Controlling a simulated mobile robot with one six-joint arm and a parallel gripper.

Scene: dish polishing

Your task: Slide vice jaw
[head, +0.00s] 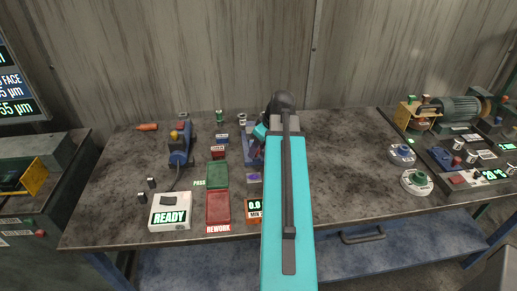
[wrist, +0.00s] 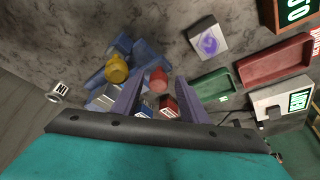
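The blue vice-like fixture (wrist: 145,50) is in the wrist view, left of centre, with a yellow knob (wrist: 117,68) and a red knob (wrist: 158,79). In the head view only its left part (head: 248,149) shows; my arm covers the rest. My gripper (wrist: 161,80) has its two purple-grey fingers apart, over the near side of the fixture. The red knob appears in the gap between the fingertips. I see nothing held, and cannot tell whether a finger touches the fixture. Which part is the sliding jaw is not clear.
A purple-marked tile (wrist: 208,42), a green tray (head: 217,174) and a red tray (head: 218,208) lie beside the fixture. Another blue device (head: 180,150) and a white READY box (head: 169,211) stand further left.

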